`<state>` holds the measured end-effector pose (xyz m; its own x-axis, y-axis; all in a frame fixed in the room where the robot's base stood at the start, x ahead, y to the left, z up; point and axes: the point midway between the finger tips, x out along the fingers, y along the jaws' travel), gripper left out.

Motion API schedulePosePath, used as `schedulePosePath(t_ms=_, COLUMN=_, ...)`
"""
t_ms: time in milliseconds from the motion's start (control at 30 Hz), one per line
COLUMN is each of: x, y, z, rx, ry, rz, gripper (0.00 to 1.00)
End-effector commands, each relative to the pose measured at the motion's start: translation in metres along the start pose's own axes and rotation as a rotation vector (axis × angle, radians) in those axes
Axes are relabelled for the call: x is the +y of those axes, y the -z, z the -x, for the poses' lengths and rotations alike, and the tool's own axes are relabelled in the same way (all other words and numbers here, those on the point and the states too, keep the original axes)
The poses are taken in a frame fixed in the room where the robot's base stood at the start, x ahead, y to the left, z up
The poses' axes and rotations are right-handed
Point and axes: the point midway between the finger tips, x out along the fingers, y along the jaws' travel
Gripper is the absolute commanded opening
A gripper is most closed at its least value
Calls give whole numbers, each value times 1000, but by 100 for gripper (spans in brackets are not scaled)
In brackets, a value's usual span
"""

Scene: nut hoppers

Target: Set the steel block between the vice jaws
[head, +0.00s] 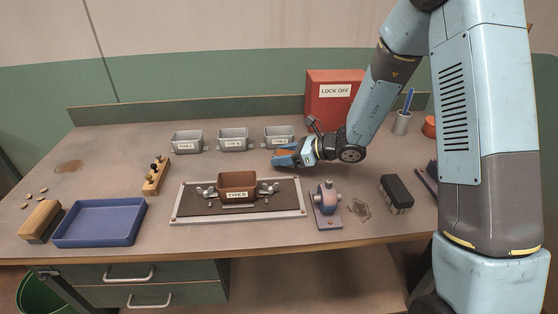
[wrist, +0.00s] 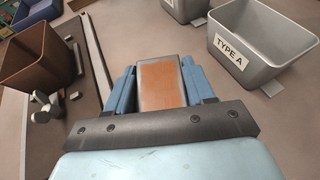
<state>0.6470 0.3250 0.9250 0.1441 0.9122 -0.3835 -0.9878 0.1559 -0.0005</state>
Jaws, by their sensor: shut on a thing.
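My gripper (head: 286,156) is shut on a block with grey edges and an orange-brown face, which I take for the steel block. In the wrist view the block (wrist: 160,82) sits between the two blue fingers. In the head view it is small and mostly hidden by the fingers. The gripper is over the back middle of the bench, just in front of the TYPE A hoppers.
A brown TYPE B hopper (head: 238,184) stands on a framed dark board (head: 190,206), left of the fixture. Grey hoppers (head: 233,141) line the back. A red box (head: 331,96) stands behind my arm. A dark-topped block (head: 396,192) lies right; a blue tray (head: 100,222) lies left.

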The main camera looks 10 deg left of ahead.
Motion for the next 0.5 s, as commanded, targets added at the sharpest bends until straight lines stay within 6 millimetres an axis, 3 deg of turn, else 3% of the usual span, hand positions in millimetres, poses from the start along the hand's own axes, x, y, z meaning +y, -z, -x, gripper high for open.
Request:
schedulePosePath(t_ms=167, x=0, y=17, z=-7, rx=-1, ry=0, rz=-1, gripper=0)
schedulePosePath(t_ms=467, x=1, y=18, z=-8, rx=-1, ry=0, rz=0, gripper=0)
schedulePosePath(t_ms=500, x=1, y=19, z=-8, rx=1, ry=0, rz=0, gripper=54)
